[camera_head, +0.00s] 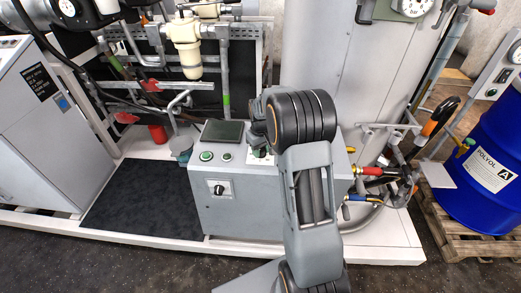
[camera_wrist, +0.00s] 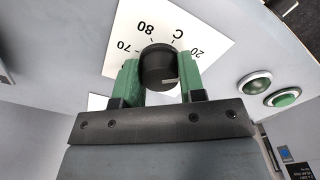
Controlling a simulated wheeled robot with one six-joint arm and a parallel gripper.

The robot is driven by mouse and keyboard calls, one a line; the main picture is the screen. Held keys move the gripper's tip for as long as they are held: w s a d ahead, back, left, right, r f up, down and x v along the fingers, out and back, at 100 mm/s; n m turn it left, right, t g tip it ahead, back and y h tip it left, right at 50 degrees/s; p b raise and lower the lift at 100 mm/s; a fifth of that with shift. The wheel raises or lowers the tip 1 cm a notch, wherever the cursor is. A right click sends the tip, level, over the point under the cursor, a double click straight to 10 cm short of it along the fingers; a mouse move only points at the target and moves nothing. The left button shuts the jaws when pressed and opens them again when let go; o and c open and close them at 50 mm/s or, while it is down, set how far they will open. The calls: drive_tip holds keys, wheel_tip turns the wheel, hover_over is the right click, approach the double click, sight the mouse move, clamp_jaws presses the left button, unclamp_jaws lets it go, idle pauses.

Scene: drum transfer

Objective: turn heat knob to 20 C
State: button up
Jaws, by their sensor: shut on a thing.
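The heat knob (camera_wrist: 158,65) is black and round, on a white dial plate (camera_wrist: 118,40) printed with 70, 80, C and 20, upside down in the wrist view. A pale mark shows on the knob's lower right edge; I cannot tell exactly which number it points to. My gripper (camera_wrist: 160,78) has green fingers on both sides of the knob and is shut on it. In the head view the knob is hidden by my arm; a bit of the white plate (camera_head: 262,158) shows on top of the grey control box (camera_head: 265,212).
Two green buttons (camera_wrist: 284,98) sit beside the dial. On the box are a dark screen (camera_head: 222,131) and a front rotary switch (camera_head: 219,188). Hoses with coloured grips (camera_head: 372,171) stick out at its right. A blue drum (camera_head: 488,160) stands on a pallet at far right.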

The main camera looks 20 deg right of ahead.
sight(261, 149)
drive_tip(key=shift+w+r+n, duration=0.15)
drive_tip(key=shift+w+n, duration=0.05)
drive_tip(key=shift+n, duration=0.4)
drive_tip(key=o, duration=0.9)
drive_tip(key=shift+s, duration=0.1)
wheel_tip(261, 149, up, 14)
drive_tip(key=shift+f, duration=0.2)
idle(0.6)
